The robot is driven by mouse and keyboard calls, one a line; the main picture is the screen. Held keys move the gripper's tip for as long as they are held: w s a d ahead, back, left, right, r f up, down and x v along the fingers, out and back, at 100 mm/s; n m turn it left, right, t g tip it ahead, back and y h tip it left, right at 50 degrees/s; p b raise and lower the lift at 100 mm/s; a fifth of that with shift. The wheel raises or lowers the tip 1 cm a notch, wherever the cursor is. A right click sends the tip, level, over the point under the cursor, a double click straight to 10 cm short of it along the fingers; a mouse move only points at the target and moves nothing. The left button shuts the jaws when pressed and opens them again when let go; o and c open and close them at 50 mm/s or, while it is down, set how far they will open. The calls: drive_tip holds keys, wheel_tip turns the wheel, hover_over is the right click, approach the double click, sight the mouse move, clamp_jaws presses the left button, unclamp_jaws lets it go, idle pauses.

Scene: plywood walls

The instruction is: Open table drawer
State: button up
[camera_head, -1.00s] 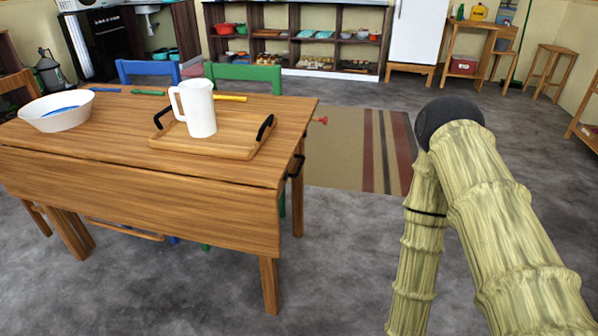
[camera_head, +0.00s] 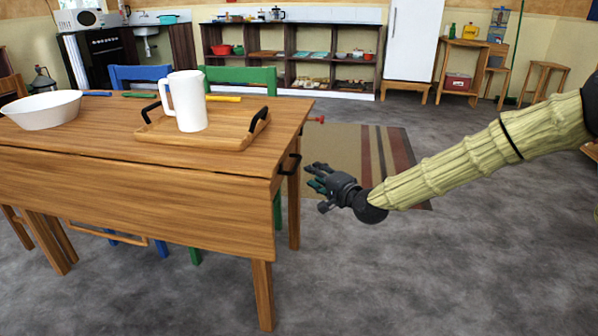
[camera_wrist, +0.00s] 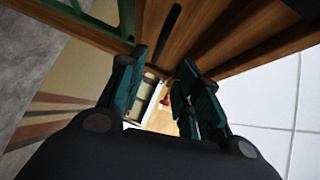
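The wooden table (camera_head: 150,205) fills the left of the head view. A black handle (camera_head: 290,164) sits on its right end, where the drawer front is seen too edge-on to show an opening. My gripper (camera_head: 314,178) is just right of the handle, apart from it, with its fingers pointing toward the table. In the wrist view my gripper (camera_wrist: 162,88) has its teal-padded fingers spread, with no object clearly held between them. A dark elongated shape (camera_wrist: 171,32) on wood lies beyond the fingers; it may be the handle.
On the table are a tray (camera_head: 160,137) with black handles, a white mug (camera_head: 187,102) and a white bowl (camera_head: 45,110). Blue (camera_head: 140,74) and green (camera_head: 240,76) chairs stand behind it. A striped rug (camera_head: 345,150) lies beyond my gripper. Floor at front right is clear.

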drive_tip(key=b+x, duration=0.3)
drive_tip(key=x, duration=0.7)
drive_tip(key=shift+a+f, duration=0.15)
clamp_jaws()
